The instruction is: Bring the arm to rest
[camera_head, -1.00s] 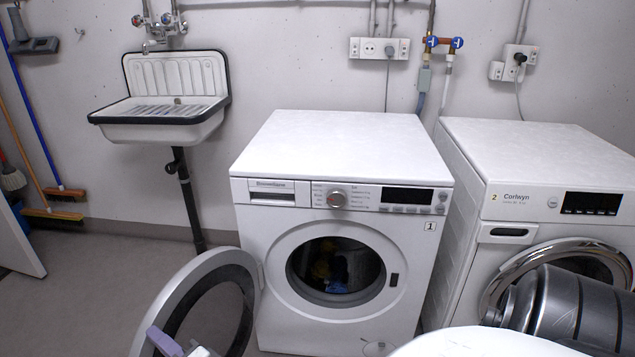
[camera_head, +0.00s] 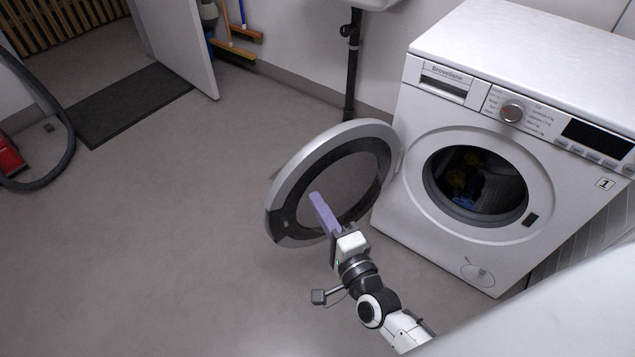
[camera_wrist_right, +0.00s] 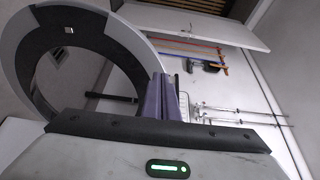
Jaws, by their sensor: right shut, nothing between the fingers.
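My right gripper (camera_head: 318,200) has purple fingers, shut with nothing between them. In the head view it is in front of the open round door (camera_head: 285,225) of the washing machine (camera_head: 415,190), overlapping the door's lower part; I cannot tell whether they touch. In the right wrist view the purple fingers (camera_wrist_right: 160,98) stand to the right of the door's dark ring (camera_wrist_right: 115,30). Clothes, yellow and blue (camera_head: 460,180), lie inside the open drum. My left gripper is not in view.
A broad stretch of grey floor (camera_head: 150,250) is clear at the left. A dark mat (camera_head: 125,95), an open white room door (camera_head: 180,45), brooms (camera_head: 235,50) and a red vacuum with a black hose (camera_head: 65,130) are farther back. A black drain pipe (camera_head: 350,65) stands behind the round door.

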